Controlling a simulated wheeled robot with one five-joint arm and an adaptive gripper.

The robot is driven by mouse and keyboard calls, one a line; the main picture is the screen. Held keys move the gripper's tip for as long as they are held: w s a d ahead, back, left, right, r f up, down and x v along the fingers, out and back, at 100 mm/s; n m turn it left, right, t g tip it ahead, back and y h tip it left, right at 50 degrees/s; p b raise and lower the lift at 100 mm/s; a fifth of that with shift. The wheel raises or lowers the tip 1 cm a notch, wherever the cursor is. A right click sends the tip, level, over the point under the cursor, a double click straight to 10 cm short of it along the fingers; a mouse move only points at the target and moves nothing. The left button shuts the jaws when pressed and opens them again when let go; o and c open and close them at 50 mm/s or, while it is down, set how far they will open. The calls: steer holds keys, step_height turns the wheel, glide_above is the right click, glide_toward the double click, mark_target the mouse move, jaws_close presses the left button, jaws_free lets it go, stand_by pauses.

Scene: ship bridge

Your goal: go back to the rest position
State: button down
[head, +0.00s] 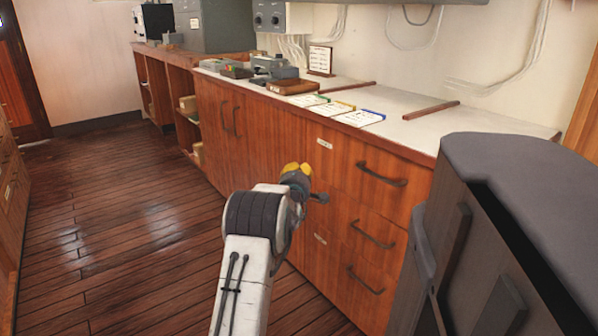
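My arm reaches up from the bottom middle of the head view, over the floor and in front of the wooden cabinet (270,150). My gripper (300,170) is at its far end, seen from behind, with yellow parts on top. The fingers are small and partly hidden by my arm, so I cannot tell whether they are open or shut. I see nothing clearly held.
A white-topped counter (430,125) runs along the wall, with papers (358,118), a brown box (292,86) and grey equipment (272,66). Drawers with dark handles (381,174) face me. A dark grey chair-like object (520,160) stands close at right. The plank floor (120,230) at left is clear.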

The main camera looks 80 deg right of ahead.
steer(key=shift+a, duration=0.7)
steer(key=shift+w, duration=0.1)
